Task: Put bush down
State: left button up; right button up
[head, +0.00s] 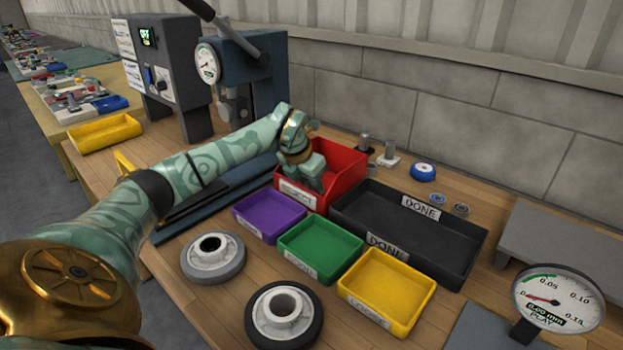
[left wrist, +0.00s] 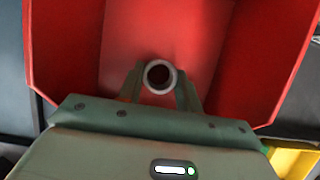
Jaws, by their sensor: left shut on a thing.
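My left gripper (head: 312,172) reaches over the red bin (head: 350,162), which has a white label on its front that seems to read REJECT. In the left wrist view the gripper (left wrist: 160,84) is shut on the bush (left wrist: 149,75), a small grey metal ring with a dark bore, seen end-on between the fingertips. The bin's red walls and floor (left wrist: 75,45) surround it in that view. I cannot tell whether the bush touches the bin floor. In the head view the bush is hidden by the gripper and bin. My right gripper is not in view.
A black DONE tray (head: 440,245) stands right of the red bin. Purple (head: 268,236), green (head: 318,272) and yellow (head: 385,318) trays stand in front. Two wheels (head: 213,275) (head: 312,318) lie nearer. A press (head: 250,75) stands behind my arm, and a dial gauge (head: 556,300) at right.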

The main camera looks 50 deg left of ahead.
pick_arm(q)
jog(key=o, duration=1.1)
jog(key=shift+f, duration=0.1)
jog(key=p+v, duration=0.5)
jog(key=v, duration=0.7)
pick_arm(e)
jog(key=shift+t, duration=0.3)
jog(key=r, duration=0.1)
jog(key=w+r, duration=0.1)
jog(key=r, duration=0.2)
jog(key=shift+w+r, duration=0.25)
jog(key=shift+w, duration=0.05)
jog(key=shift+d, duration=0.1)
